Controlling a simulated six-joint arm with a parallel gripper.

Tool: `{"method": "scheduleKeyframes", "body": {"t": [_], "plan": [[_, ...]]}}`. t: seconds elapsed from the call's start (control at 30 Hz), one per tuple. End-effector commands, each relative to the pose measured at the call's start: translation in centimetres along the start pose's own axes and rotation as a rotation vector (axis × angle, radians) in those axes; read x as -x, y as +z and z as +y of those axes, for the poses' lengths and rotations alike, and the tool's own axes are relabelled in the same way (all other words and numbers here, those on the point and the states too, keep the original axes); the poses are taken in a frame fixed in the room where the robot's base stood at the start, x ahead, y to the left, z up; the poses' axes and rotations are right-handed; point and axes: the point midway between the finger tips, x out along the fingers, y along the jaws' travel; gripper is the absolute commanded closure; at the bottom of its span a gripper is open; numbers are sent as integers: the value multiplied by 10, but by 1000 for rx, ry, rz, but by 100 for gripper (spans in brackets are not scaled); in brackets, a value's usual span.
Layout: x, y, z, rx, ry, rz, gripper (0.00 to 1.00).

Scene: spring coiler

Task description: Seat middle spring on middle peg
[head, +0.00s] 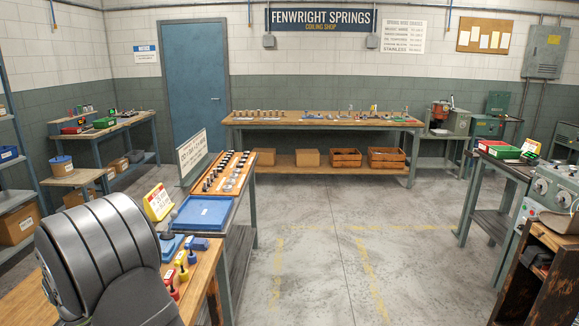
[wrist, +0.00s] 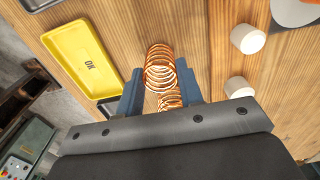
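In the wrist view my gripper (wrist: 161,82) has its two blue-grey fingers on either side of copper coils. The larger upper coil, a copper spring (wrist: 160,68), sits between the fingertips and appears gripped by them. Smaller copper coils (wrist: 171,101) show just below it, between the fingers; I cannot tell whether they are part of the same spring. No peg under the coils can be made out. Two white round-topped cylinders (wrist: 247,38) stand on the wood to the right, apart from the gripper. My gripper is hidden in the head view.
A yellow tray marked OK (wrist: 80,59) lies left of the gripper. A dark tray edge (wrist: 42,4) shows above it. In the head view, red, yellow and blue pieces (head: 181,272) stand on the near bench, with a blue tray (head: 203,212) beyond. The central floor is clear.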

Motion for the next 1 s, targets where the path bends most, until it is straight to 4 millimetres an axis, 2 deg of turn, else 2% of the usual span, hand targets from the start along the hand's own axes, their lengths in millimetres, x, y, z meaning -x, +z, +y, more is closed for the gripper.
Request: {"method": "scheduleKeyframes", "body": {"t": [1.0], "plan": [[12, 0, 0, 0, 0, 0, 79]]}}
